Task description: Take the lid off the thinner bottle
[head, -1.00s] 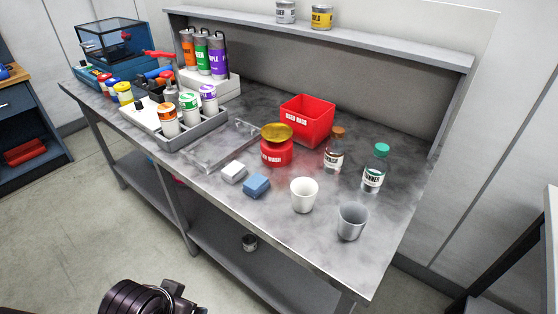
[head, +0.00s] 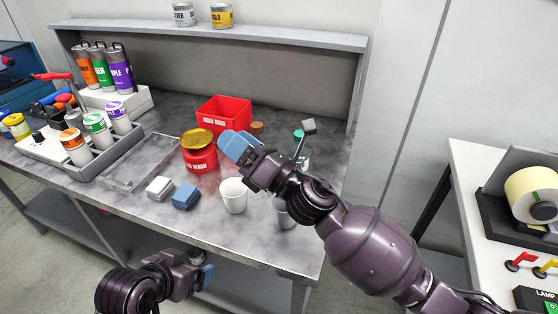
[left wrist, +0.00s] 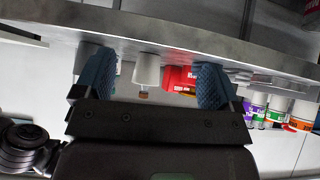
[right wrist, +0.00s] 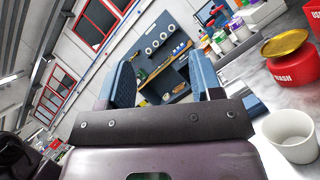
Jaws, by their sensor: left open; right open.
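An orange-brown bottle cap (head: 257,128) shows behind my right gripper, which hides most of its bottle. A green-capped bottle (head: 299,136) stands to its right, partly hidden by my right arm. I cannot read either label now, so I cannot tell which holds thinner. My right gripper (head: 236,146) is open and empty above the table, in front of the brown-capped bottle in the head view; its fingers also show in the right wrist view (right wrist: 163,85). My left gripper (head: 206,276) is open and empty, low in front of the table edge; its spread fingers show in the left wrist view (left wrist: 152,85).
A red wash can (head: 200,158) with a gold top, a red bin (head: 224,111), a white cup (head: 234,196) and a grey cup (head: 284,213) stand nearby. White (head: 160,188) and blue (head: 186,196) blocks lie at the front. A shelf (head: 280,34) runs behind.

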